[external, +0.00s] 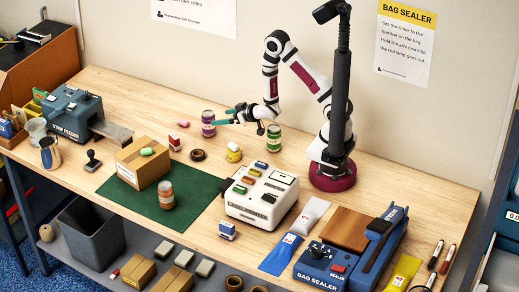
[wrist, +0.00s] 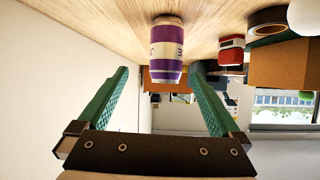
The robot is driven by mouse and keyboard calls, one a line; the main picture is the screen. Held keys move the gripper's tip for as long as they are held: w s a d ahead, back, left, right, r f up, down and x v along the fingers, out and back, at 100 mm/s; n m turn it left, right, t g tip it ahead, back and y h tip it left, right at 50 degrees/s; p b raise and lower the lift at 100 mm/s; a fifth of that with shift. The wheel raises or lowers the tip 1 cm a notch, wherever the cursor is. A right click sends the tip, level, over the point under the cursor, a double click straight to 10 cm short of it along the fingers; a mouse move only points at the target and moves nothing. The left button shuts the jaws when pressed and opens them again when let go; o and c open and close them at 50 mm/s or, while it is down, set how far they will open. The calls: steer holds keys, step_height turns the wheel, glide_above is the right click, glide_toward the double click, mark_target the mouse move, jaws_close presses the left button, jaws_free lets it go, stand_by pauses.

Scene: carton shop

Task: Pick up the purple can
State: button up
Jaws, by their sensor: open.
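The purple can (external: 208,124), with a white band, stands upright on the bench left of my gripper (external: 221,117) in the external view. In the wrist view the scene is upside down, and the purple can (wrist: 167,48) shows near the centre top. It lies in line with the gap between the two teal fingers of my gripper (wrist: 160,70). The fingers are spread apart, with the can at or just beyond their tips. I cannot tell whether either finger touches it. Nothing is held.
A brown tape roll (external: 198,155) and a red-and-white block (external: 174,142) are close by. A green can (external: 273,138) and yellow pot (external: 234,152) stand to the right. A carton (external: 143,162) and orange can (external: 166,194) are on the green mat (external: 200,211).

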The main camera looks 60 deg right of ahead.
mark_target(208, 120)
steer(key=shift+w+a+f+n+t, duration=0.1)
steer(key=shift+a+f+n+t, duration=0.2)
steer(key=shift+f+n+t, duration=0.15)
steer(key=x, duration=0.7)
steer(key=shift+w+a, duration=0.15)
steer(key=shift+w, duration=0.05)
steer(key=c, duration=1.4)
steer(key=shift+r, duration=0.15)
